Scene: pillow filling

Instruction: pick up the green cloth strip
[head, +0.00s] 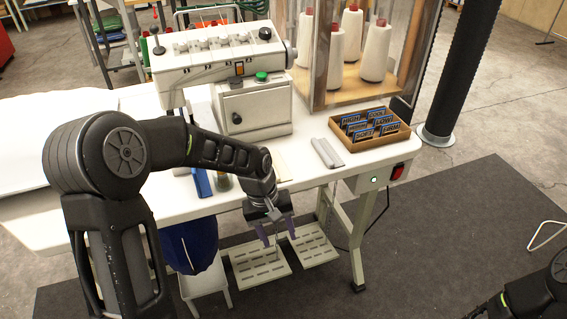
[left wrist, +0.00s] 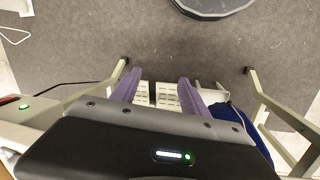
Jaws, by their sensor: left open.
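I cannot make out a green cloth strip in either view; part of the table top is hidden behind my left arm. My left gripper (head: 277,232) is open and empty, pointing down just off the front edge of the white sewing table (head: 310,176). In the left wrist view its two purple fingers (left wrist: 157,88) stand apart with nothing between them, above the table's foot pedals. Of my right arm only a part shows at the lower right of the head view; its gripper is out of view.
A sewing machine (head: 222,60) stands at the back of the table. A grey folded piece (head: 327,153) and a wooden tray (head: 368,156) of labelled cards lie to the right. A blue object (head: 201,182) is beside my left forearm. Pedals (head: 262,272) are below.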

